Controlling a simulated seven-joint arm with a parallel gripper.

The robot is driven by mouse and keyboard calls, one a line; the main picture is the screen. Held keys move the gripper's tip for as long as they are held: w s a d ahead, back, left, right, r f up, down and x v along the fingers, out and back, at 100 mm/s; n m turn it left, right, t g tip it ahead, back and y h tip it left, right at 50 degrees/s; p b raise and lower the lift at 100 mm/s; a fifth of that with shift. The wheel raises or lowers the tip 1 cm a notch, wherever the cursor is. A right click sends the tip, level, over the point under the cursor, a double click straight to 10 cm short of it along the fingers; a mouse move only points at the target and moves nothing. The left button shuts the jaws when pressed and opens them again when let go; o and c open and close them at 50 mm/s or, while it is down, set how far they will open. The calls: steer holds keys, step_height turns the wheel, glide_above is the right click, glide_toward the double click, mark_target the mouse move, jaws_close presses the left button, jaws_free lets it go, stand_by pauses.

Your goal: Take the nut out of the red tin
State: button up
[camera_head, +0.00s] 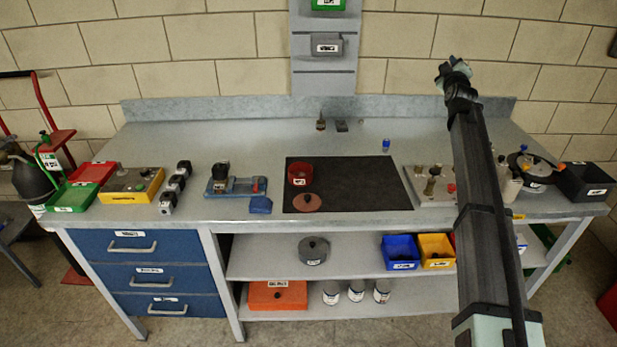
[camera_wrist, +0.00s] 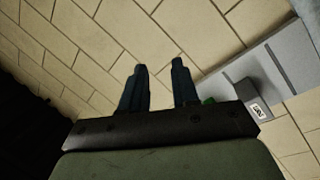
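The red tin (camera_head: 299,175) stands on the black mat (camera_head: 356,184) in the middle of the bench. A round reddish-brown lid (camera_head: 307,202) lies on the mat just in front of it, apart from the tin. I cannot make out a nut; the inside of the tin is too small to tell. My gripper (camera_head: 452,66) is raised high above the right side of the bench, far from the tin. In the wrist view my gripper (camera_wrist: 160,82) has its two fingers apart with nothing between them, facing the block wall.
Left of the mat are a blue vice-like fixture (camera_head: 236,187), a yellow box (camera_head: 132,186) and red and green trays. Right of it is a plate with fittings (camera_head: 433,186), partly behind my arm. A small blue item (camera_head: 386,145) stands behind the mat. The mat's right half is clear.

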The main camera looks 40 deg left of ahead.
steer(key=s+a+f+n+g, duration=0.1)
steer(key=s+a+f+g, duration=0.2)
steer(key=a, duration=0.4)
steer(key=s+a+f+g, duration=0.3)
steer(key=s+a+f, duration=0.1)
steer(key=a, duration=0.2)
steer(key=g+h, duration=1)
glide_above(301, 170)
steer(key=s+d, duration=0.2)
step_height(301, 170, down, 13)
steer(key=shift+n, duration=0.3)
step_height(301, 170, down, 13)
steer(key=shift+s+d+r, duration=0.1)
steer(key=shift+d+r, duration=0.05)
jaws_close()
